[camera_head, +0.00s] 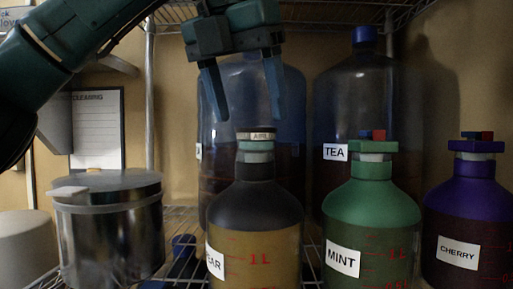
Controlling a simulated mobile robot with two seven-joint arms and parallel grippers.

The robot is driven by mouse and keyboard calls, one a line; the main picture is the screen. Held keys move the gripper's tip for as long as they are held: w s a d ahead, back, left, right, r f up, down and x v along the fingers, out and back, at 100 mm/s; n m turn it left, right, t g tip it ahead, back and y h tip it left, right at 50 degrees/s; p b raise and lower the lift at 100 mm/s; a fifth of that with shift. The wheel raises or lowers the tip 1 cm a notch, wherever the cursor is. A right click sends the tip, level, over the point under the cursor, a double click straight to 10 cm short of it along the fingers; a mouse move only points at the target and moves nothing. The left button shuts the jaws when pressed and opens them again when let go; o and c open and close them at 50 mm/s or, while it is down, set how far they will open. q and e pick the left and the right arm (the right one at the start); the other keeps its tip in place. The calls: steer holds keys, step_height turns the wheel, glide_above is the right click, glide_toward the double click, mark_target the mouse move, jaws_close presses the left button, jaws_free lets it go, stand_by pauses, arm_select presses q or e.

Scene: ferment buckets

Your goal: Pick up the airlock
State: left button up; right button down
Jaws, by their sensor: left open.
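My left gripper (248,117) comes in from the upper left, open and empty. Its two blue fingers point down, spread to either side above the neck of the pear bottle (254,207). A small capped piece (257,135) with a tiny label tops that bottle, just below the fingertips; it looks like the airlock, but the label is too small to read surely. The gap between fingertips and this piece looks small, and I cannot judge depth. My right gripper is not in view.
A green mint bottle (372,207) and a purple cherry bottle (467,210) stand to the right, with red and blue pieces on top. Large jugs, one labelled tea (346,105), stand behind. A lidded metal pot (110,235) is at left on the wire shelf.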

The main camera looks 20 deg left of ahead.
mark_target(256, 145)
arm_select(q)
steer(key=x, duration=0.2)
steer(key=shift+w+d+f, duration=0.1)
steer(key=shift+w+f, duration=0.2)
steer(key=shift+f, duration=0.05)
steer(key=shift+w+f, duration=0.25)
steer(key=shift+f, duration=0.2)
steer(key=shift+c, duration=0.5)
steer(key=c, duration=1)
